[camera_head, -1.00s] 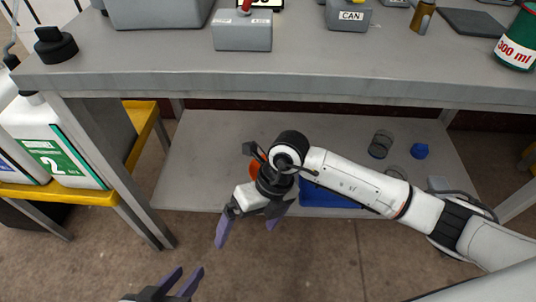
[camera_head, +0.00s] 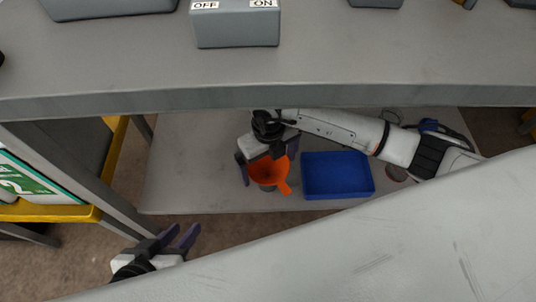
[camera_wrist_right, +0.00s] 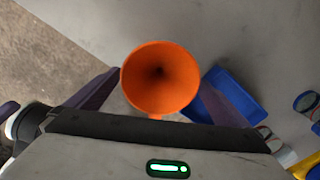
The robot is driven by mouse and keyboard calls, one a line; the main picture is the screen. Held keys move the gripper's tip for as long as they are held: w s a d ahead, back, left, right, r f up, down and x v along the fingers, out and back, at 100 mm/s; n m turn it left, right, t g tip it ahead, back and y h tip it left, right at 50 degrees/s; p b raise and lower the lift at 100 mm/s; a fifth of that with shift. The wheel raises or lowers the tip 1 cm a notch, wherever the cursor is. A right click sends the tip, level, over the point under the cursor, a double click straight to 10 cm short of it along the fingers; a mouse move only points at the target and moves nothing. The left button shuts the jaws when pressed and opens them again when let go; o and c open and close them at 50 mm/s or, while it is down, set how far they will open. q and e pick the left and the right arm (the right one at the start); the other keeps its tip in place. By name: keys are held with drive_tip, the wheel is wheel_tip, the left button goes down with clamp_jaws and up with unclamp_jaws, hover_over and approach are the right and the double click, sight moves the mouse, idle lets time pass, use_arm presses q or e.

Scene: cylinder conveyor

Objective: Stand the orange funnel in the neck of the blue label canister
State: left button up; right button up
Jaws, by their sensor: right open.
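The orange funnel (camera_head: 264,174) is on the low shelf under the table, wide mouth up, with a tab on its rim. It also shows in the right wrist view (camera_wrist_right: 160,80). My right gripper (camera_head: 269,168) is open above it, one finger on each side of the funnel in the right wrist view; I cannot tell if they touch it. My left gripper (camera_head: 180,236) has its fingers apart and empty, low at the left front. I cannot make out the blue label canister; a white canister with a green label (camera_head: 35,183) is at the left edge.
A blue tray (camera_head: 338,197) lies right of the funnel on the grey shelf (camera_head: 190,170). The table (camera_head: 100,75) hangs over it, with an OFF/ON switch box (camera_head: 236,26) on top. A yellow stand (camera_head: 50,211) is at left. My arm link covers the lower right.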

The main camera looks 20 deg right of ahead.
sight(269, 170)
use_arm(q)
drive_tip(key=shift+d+f+m+g+b, duration=0.3)
drive_tip(key=shift+d+f+b, duration=0.2)
drive_tip(key=shift+b, duration=0.1)
use_arm(e)
drive_tip(key=shift+f, duration=2.35)
drive_tip(key=c, duration=1)
use_arm(q)
drive_tip(key=shift+r+p, duration=1.8)
drive_tip(key=shift+r, duration=0.05)
use_arm(e)
drive_tip(key=shift+r, duration=2)
drive_tip(key=shift+r, duration=0.1)
drive_tip(key=shift+r+p, duration=1.7)
drive_tip(key=shift+r, duration=0.05)
use_arm(q)
wheel_tip(269, 170, up, 3)
drive_tip(key=shift+r, duration=0.15)
